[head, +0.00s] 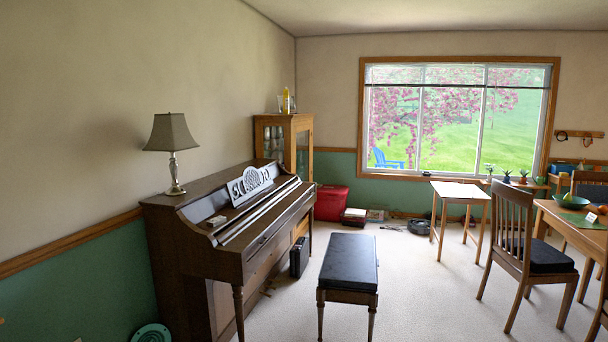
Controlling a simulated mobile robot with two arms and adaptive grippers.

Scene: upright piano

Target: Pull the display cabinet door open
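The display cabinet (262,128) is a light wooden case with glass, standing against the left wall in the far corner, behind the piano. Its glazed door (303,152) faces right and looks shut, though it is seen at a steep angle. The lower part of the cabinet is largely hidden by the piano. A yellow bottle and a clear container stand on its top. Neither of my grippers is in view.
An upright piano (190,235) with a lamp (171,150) stands along the left wall. A black-topped bench (349,262) stands before it. A red box (331,203) sits beside the cabinet. Chairs and tables are at right; carpet (420,290) between bench and chairs is clear.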

